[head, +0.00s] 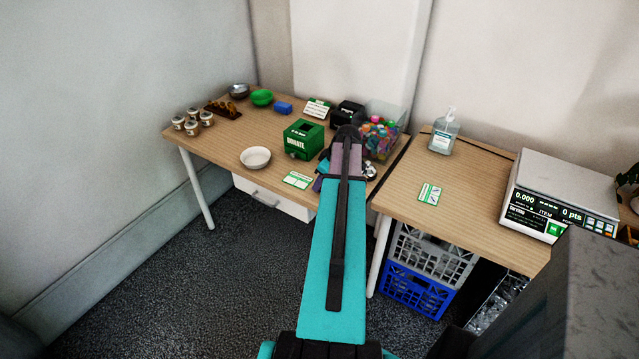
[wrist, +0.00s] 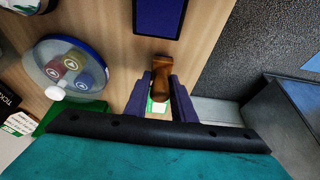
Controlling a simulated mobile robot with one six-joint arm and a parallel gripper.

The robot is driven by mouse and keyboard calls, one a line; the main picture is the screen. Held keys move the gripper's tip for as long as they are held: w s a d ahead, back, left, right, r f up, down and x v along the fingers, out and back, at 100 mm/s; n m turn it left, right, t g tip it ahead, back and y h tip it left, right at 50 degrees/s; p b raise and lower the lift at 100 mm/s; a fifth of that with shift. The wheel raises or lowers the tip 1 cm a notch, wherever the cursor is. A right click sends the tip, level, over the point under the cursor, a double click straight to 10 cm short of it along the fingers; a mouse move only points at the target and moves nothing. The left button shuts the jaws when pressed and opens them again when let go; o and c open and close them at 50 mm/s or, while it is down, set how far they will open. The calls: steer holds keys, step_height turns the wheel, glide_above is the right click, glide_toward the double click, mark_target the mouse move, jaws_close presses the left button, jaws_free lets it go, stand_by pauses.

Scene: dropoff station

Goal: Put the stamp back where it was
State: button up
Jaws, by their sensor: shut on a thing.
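The stamp (wrist: 168,68), with a brown wooden handle, sits between the two dark purple fingers of my gripper (wrist: 162,82) in the wrist view. The fingers are shut on it. A small green and white patch shows just below the stamp, between the fingers. A dark blue rectangular pad (wrist: 159,14) lies on the wooden table just beyond the stamp. In the head view my arm hides the stamp, the pad and most of the gripper, near the table's front right. I cannot tell whether the stamp touches the table.
A green donation box (head: 303,140), a white bowl (head: 255,158) and a card (head: 298,180) are left of my arm. A clear bin of colourful items (head: 383,132) is to the right. A round clear container (wrist: 68,68) is left of the gripper. A second table (head: 470,195) stands right.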

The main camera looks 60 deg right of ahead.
steer(key=shift+f, duration=0.2)
steer(key=shift+f, duration=0.15)
steer(key=o, duration=0.8)
steer(key=shift+o, duration=0.2)
steer(key=shift+r, duration=0.2)
steer(key=b+v, duration=0.2)
steer(key=v, duration=1)
steer(key=shift+b, duration=0.3)
